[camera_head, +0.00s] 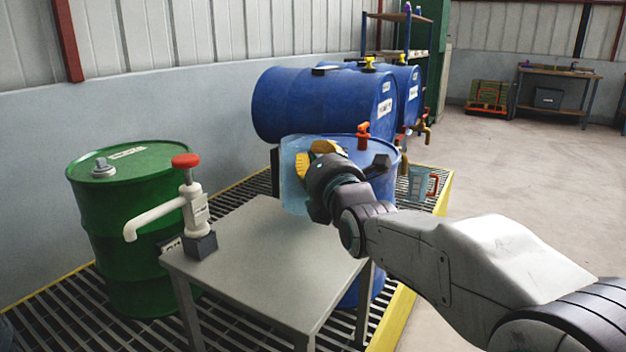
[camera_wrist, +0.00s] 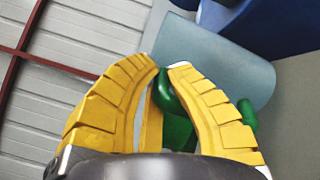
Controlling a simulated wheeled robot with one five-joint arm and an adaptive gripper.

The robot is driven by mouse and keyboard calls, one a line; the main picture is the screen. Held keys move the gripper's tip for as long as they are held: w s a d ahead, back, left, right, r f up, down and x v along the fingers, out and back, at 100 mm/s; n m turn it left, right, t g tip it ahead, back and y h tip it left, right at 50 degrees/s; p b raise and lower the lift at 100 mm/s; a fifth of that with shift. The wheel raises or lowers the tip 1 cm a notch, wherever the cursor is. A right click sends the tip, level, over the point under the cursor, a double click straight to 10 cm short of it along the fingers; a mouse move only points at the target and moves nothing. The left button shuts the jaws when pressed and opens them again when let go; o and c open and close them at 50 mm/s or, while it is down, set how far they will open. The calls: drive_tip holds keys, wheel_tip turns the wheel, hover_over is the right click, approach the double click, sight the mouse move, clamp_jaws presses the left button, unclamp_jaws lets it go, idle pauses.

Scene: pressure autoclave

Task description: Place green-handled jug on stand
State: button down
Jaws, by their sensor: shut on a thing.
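The green-handled jug is a translucent pale blue vessel (camera_head: 294,178). In the wrist view its pale body (camera_wrist: 225,62) and green handle (camera_wrist: 178,110) show. My gripper (camera_head: 318,155) is shut on the green handle; its yellow fingers (camera_wrist: 168,69) close around it. A grey metal stand (camera_head: 265,250) with a flat top is at the centre of the head view. The jug appears at the stand's back edge, roughly upright; I cannot tell whether it touches the top. The handle is hidden by my gripper in the head view.
A white pump with a red knob (camera_head: 186,161) is at the stand's left edge, beside a green drum (camera_head: 130,220). Blue drums (camera_head: 320,103) with taps lie behind. Another jug with a red handle (camera_head: 433,184) is right of my gripper. Most of the stand's top is clear.

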drive_tip(key=shift+f+b, duration=0.55)
drive_tip(key=shift+f, duration=1.15)
drive_tip(key=c, duration=1.3)
unclamp_jaws()
drive_tip(key=shift+p+v, duration=2.95)
drive_tip(key=shift+v, duration=3.05)
drive_tip(key=shift+d, duration=0.15)
